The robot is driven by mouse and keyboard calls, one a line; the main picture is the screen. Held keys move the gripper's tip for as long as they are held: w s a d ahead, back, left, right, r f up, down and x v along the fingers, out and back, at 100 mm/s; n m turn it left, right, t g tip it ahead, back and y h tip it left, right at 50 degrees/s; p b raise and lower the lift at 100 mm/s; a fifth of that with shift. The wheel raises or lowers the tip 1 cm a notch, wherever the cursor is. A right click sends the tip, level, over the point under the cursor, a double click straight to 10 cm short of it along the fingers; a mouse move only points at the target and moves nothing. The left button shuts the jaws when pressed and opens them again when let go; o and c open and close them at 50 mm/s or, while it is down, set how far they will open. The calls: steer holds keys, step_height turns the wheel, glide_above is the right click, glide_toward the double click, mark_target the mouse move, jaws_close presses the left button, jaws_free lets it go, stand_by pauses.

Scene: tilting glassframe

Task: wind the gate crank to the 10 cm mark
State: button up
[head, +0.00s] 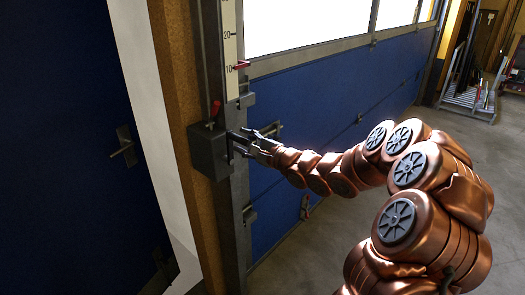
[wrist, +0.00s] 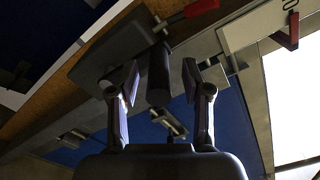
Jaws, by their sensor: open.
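The dark grey crank box (head: 208,152) sits on the post beside the blue gate (head: 325,98). My gripper (head: 258,140) reaches in from the right, in front of the box. In the wrist view my gripper (wrist: 165,82) is open, and the dark cylindrical crank handle (wrist: 158,78) stands between its fingers with a gap on both sides. The crank arm is mostly hidden. A white scale (head: 230,45) runs up the post. A red pointer (head: 241,65) lies beside its "10" label; it also shows in the wrist view (wrist: 290,32).
A red-tipped lever (head: 215,108) stands on top of the box, close above my fingers in the wrist view (wrist: 200,8). A blue door with a handle (head: 125,146) is at the left.

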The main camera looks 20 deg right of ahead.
steer(key=v, duration=0.8)
steer(key=shift+s, duration=0.2)
steer(key=shift+f, duration=0.15)
steer(key=s+d+f+n+g+h+b, duration=0.1)
steer(key=s+d+f+n+g+h, duration=0.2)
steer(key=s+f+n+g+h, duration=0.7)
steer(key=s+a+n+g, duration=0.2)
steer(key=s+a+n, duration=0.1)
steer(key=s, duration=0.7)
steer(key=s+a+n+g+y, duration=0.1)
steer(key=s+a+n+g, duration=0.2)
steer(key=s, duration=0.8)
steer(key=s+a+n+g, duration=0.2)
steer(key=s+a, duration=0.2)
steer(key=s, duration=0.6)
steer(key=shift+s+a+f+n+g+y+b, duration=0.2)
steer(key=shift+a+f+n+g+y+b, duration=0.15)
steer(key=shift+n+b, duration=0.1)
